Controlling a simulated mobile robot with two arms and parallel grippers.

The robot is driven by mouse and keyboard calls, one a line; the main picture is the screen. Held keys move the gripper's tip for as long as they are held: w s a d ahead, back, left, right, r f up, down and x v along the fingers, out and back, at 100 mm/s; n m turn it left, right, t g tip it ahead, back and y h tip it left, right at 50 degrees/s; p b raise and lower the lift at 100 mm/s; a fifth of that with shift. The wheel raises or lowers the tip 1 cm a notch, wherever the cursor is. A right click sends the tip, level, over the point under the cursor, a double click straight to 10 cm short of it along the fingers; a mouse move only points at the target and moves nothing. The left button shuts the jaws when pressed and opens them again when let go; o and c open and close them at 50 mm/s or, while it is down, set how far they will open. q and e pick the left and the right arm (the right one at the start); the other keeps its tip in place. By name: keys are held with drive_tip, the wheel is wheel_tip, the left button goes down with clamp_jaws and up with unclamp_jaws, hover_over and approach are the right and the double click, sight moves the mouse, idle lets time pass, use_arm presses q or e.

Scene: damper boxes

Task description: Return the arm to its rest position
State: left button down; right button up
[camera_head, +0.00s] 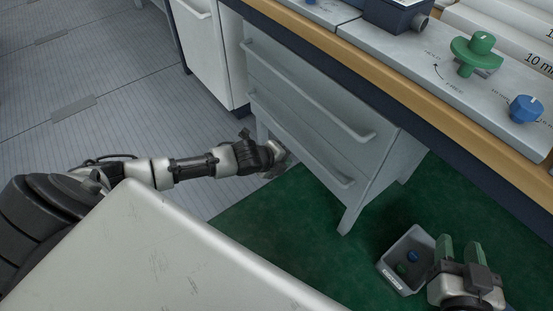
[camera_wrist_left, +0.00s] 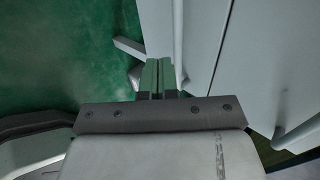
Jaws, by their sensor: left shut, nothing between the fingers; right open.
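My left arm reaches in from the left in the head view. Its gripper (camera_head: 278,168) is beside the lower front of the grey drawer cabinet (camera_head: 300,110), low over the floor. In the left wrist view its two green-padded fingers (camera_wrist_left: 159,77) are together with nothing between them, close to the pale cabinet front (camera_wrist_left: 185,30). I cannot tell whether they touch it. My right gripper (camera_head: 459,248) is at the bottom right of the head view, with its green fingers apart and empty, just right of a small grey bin (camera_head: 384,268).
A workbench (camera_head: 400,75) with a green knob (camera_head: 474,52) and a blue knob (camera_head: 525,108) stands above the cabinet. Drawer handles (camera_head: 335,128) protrude. Tiled floor (camera_head: 95,100) is clear at left.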

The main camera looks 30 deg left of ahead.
drive_tip(key=shift+s+f+g, duration=0.2)
drive_tip(key=shift+f+g, duration=0.1)
